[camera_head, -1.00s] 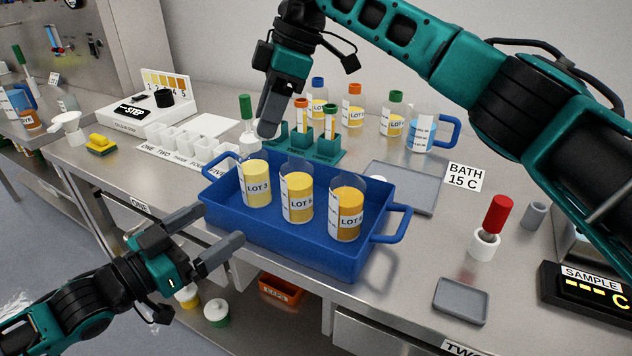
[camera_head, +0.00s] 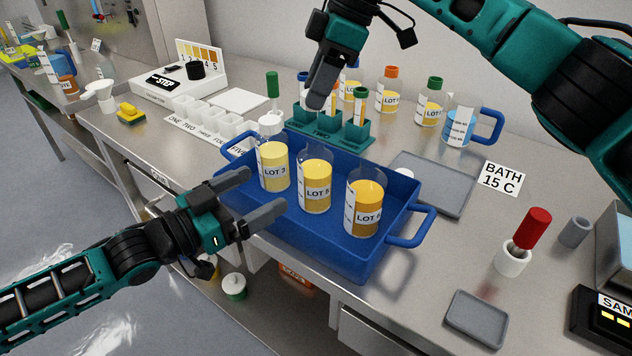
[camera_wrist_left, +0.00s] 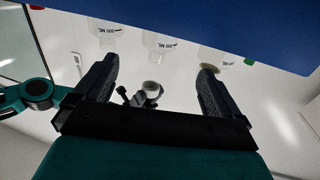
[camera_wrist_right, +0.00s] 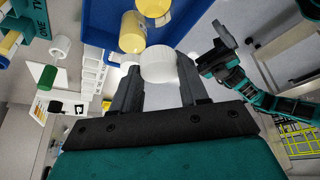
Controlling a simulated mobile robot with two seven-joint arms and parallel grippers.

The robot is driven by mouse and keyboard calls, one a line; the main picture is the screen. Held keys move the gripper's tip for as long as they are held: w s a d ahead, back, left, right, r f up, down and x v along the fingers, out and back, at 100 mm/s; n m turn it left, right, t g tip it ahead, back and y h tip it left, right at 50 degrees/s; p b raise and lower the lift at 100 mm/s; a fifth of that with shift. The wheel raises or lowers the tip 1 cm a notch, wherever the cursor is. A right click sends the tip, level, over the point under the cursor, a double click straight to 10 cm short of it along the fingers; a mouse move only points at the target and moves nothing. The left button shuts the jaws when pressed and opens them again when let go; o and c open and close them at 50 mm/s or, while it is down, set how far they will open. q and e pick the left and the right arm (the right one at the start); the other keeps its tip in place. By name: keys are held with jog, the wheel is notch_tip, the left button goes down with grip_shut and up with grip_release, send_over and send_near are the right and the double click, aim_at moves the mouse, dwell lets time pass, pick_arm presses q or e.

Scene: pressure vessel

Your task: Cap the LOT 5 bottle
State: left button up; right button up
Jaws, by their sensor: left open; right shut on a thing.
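The left one is labelled LOT 3 (camera_head: 274,170); the middle one looks like the LOT 5 bottle (camera_head: 315,188); the right bottle's (camera_head: 364,210) number is hard to read. My right gripper (camera_head: 318,100) is above and behind the bottles, over the tube rack. My left gripper (camera_head: 264,196) is open and empty at the tray's front left side.
A teal tube rack (camera_head: 330,130) stands behind the tray, with several colour-capped bottles and a blue-handled jug (camera_head: 460,126) beyond. A white pot with a green-handled tool (camera_head: 272,86) is close behind LOT 3. A grey mat (camera_head: 440,185) lies right of the tray.

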pick_arm(q)
jog(key=x, duration=1.1)
jog(key=shift+w+d, duration=0.2)
jog(key=shift+d, duration=0.05)
jog(key=c, duration=1.6)
pick_arm(e)
send_over(319, 139)
jog(key=shift+s+f, duration=0.1)
jog(key=shift+f, duration=2.35)
